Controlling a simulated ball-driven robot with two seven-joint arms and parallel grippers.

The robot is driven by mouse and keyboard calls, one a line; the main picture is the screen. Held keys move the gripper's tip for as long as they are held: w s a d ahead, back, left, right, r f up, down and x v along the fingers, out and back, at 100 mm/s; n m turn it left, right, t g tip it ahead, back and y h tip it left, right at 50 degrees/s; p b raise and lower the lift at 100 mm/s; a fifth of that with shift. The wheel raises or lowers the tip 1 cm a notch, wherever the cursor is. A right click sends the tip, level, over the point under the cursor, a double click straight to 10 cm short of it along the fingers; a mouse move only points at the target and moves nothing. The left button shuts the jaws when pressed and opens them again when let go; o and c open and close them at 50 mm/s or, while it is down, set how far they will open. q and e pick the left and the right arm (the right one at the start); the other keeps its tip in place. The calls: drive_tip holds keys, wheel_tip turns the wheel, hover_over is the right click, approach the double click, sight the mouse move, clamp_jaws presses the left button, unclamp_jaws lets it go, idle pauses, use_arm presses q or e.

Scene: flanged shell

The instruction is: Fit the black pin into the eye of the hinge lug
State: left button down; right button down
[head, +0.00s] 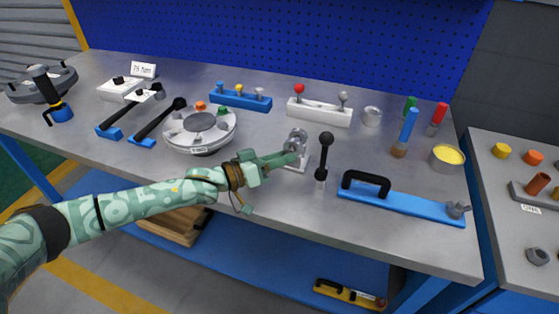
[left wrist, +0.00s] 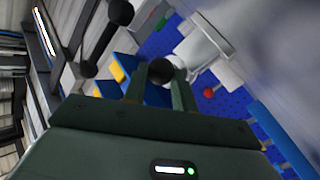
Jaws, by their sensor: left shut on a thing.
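The hinge lug (head: 300,138) is a light grey piece with a rounded upper part, standing near the middle of the bench. It seems to show as a pale shape in the left wrist view (left wrist: 200,48). My left gripper (head: 293,158) is right at the lug, its fingers in front of the lug's lower part. In the left wrist view it is shut on the black pin (left wrist: 161,71), whose dark round end shows between the fingertips. I cannot make out the pin in the head view. Whether the pin touches or enters the eye is hidden. My right gripper is not in view.
A black ball-knob lever (head: 323,158) stands close to the right of the lug. A round flanged shell (head: 200,130) lies to the left. A blue bar with a black handle (head: 400,200) lies to the right. A white block with knobs (head: 318,112) stands behind.

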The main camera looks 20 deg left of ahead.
use_arm(q)
drive_tip(key=shift+w, duration=0.3)
drive_tip(key=c, duration=1.2)
unclamp_jaws()
drive_tip(key=shift+s+r, duration=0.1)
drive_tip(key=shift+o, duration=0.8)
drive_tip(key=shift+r, duration=0.1)
drive_tip(key=shift+a, duration=0.15)
